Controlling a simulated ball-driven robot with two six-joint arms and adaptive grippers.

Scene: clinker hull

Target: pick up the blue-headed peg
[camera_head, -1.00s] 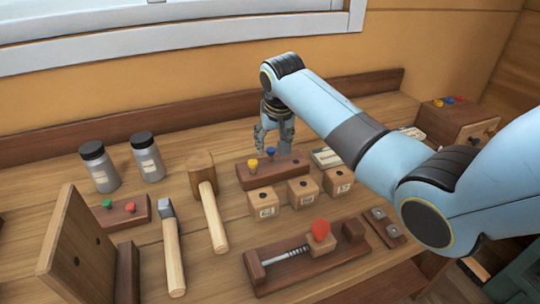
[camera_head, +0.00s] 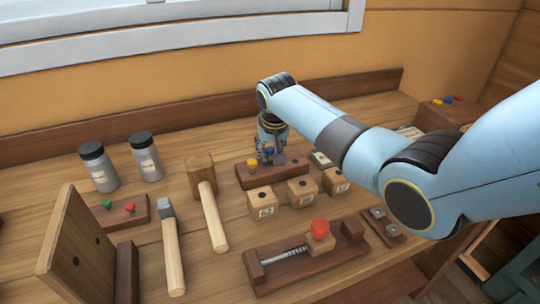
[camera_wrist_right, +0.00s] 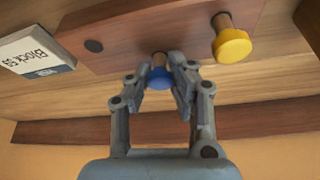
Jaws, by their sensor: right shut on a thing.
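The blue-headed peg (camera_wrist_right: 159,77) stands in a dark wooden peg block (camera_wrist_right: 115,27), which also shows in the head view (camera_head: 248,178). My right gripper (camera_wrist_right: 159,80) has its fingers on either side of the blue head and is shut on it. In the head view my right gripper (camera_head: 270,157) points down at the block, and a little of the blue head shows between its fingers. A yellow-headed peg (camera_wrist_right: 232,44) stands in the same block, beside the blue one. The left gripper is not in view.
Several small wooden cubes (camera_head: 262,203) stand just in front of the block. A clamp with a red knob (camera_head: 318,230) is in front.

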